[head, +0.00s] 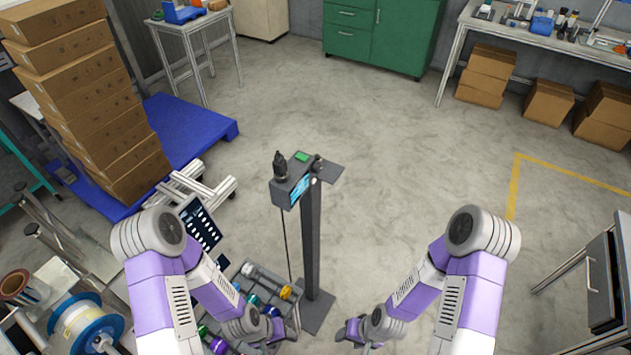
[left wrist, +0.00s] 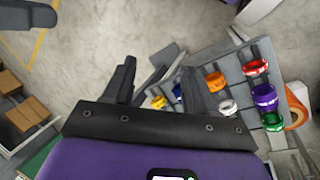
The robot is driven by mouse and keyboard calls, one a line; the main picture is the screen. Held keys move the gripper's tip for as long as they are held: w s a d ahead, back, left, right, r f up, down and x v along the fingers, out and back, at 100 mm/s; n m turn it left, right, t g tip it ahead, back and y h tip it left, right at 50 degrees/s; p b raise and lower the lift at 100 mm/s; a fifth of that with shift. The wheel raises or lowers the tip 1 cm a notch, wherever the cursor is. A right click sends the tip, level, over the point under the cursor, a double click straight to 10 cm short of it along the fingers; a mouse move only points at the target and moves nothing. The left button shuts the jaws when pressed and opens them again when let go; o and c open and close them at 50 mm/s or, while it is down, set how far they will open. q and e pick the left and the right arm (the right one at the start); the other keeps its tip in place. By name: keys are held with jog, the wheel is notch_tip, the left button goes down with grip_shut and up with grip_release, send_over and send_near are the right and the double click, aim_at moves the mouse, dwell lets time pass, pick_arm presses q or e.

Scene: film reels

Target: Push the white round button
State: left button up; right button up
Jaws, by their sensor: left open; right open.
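A dark post (head: 312,240) stands in the middle of the head view. On its top is a control box (head: 292,185) with a lit blue screen, a green patch and a dark knob. I cannot clearly make out a white round button on it; small details there are too small to tell. My left gripper (head: 277,328) is open and empty, low and left of the post's foot. Its two dark fingers (left wrist: 157,75) show apart in the left wrist view. My right gripper (head: 350,332) is open and empty, low and right of the post. Both are apart from the control box.
A rack with several coloured rings (left wrist: 240,65) stands left of the post. A dark panel with white spots (head: 199,222) is behind my left arm. Stacked cartons (head: 100,115) stand on a blue pallet (head: 190,135). The concrete floor (head: 410,150) right of the post is clear.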

pick_arm(q)
grip_shut()
dwell(1.3)
